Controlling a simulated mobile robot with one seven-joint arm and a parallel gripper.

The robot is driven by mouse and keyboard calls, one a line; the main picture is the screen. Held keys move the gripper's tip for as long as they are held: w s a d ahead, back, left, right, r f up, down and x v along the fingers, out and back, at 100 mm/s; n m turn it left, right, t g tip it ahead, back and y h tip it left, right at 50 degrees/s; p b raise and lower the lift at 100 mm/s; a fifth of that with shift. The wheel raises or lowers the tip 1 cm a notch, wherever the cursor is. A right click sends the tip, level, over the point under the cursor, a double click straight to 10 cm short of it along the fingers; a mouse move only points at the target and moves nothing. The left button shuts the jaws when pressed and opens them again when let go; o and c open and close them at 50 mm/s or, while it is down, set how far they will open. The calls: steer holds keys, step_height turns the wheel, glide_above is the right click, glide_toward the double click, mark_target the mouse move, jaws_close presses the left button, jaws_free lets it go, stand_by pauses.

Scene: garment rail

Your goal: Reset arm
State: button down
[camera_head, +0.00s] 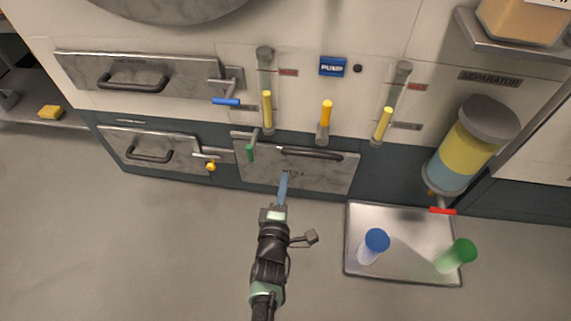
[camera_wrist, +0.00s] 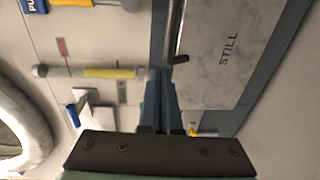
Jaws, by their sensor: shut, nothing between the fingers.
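My gripper (camera_head: 283,184) hangs in front of the lower middle drawer front marked STILL (camera_head: 310,172) in the head view. Its blue fingers are together with nothing between them. In the wrist view the fingers (camera_wrist: 160,82) show at the centre, beside the STILL panel (camera_wrist: 215,65) and its dark handle. I cannot tell whether the fingertips touch the panel. A small green-handled lever (camera_head: 250,152) is left of the fingers in the head view.
A metal tray (camera_head: 352,262) on the right holds a blue-capped container (camera_head: 375,243) and a green one (camera_head: 458,254). Above it hangs the separator cylinder (camera_head: 468,150) with a red-handled tap (camera_head: 443,211). Yellow-handled levers line the wall. The floor at left is clear.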

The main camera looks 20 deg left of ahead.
steer(key=shift+r+p+v, duration=0.15)
steer(key=shift+p+v, duration=0.5)
steer(key=shift+v, duration=0.55)
steer(key=shift+r+p+v, duration=0.15)
steer(key=shift+p+v, duration=0.45)
steer(key=shift+v, duration=0.65)
